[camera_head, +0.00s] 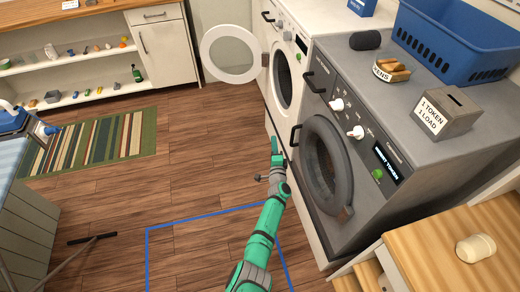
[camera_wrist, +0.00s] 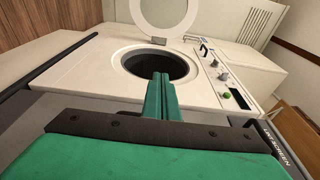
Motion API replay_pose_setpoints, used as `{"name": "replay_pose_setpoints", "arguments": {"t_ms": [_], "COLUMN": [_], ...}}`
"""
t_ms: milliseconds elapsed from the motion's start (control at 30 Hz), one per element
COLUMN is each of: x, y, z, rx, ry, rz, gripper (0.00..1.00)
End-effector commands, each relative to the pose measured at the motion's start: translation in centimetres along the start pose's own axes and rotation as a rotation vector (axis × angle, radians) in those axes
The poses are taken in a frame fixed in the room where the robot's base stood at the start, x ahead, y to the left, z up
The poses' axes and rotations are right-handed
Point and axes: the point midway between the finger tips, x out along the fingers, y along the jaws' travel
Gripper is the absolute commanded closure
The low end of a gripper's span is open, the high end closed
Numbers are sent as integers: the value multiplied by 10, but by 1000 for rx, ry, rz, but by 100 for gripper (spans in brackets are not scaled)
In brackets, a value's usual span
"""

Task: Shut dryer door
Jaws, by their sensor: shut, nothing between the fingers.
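The dryer is a white front-loading machine (camera_head: 292,32) at the back of the row. Its round door (camera_head: 230,75) stands wide open to the left, a white ring with a clear centre. In the wrist view the open door (camera_wrist: 165,31) shows at the top, cut off by the edge, beside the dark round opening (camera_wrist: 130,62) in the white front. My green gripper (camera_head: 276,145) is shut and empty, low in front of the machines and apart from the door. The closed fingers (camera_wrist: 160,84) also show in the wrist view, overlapping the opening.
A dark grey machine (camera_head: 345,100) with its round door shut stands at right, close to my arm. A blue basket (camera_head: 455,45) and a token box (camera_head: 444,112) sit on top. A shelf unit (camera_head: 90,65) stands at back left. Wooden floor between is mostly clear.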

Motion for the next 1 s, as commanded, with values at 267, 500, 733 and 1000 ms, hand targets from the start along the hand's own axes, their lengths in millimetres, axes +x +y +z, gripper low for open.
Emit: {"name": "replay_pose_setpoints", "arguments": {"t_ms": [267,500,733,1000], "x": [-18,-28,-33,-34], "y": [0,0,0,0], "z": [29,53,65,66], "rx": [-1,0,-1,-4], "ry": [8,10,11,10], "rz": [0,0,0,1], "gripper": [100,100,100,100]}}
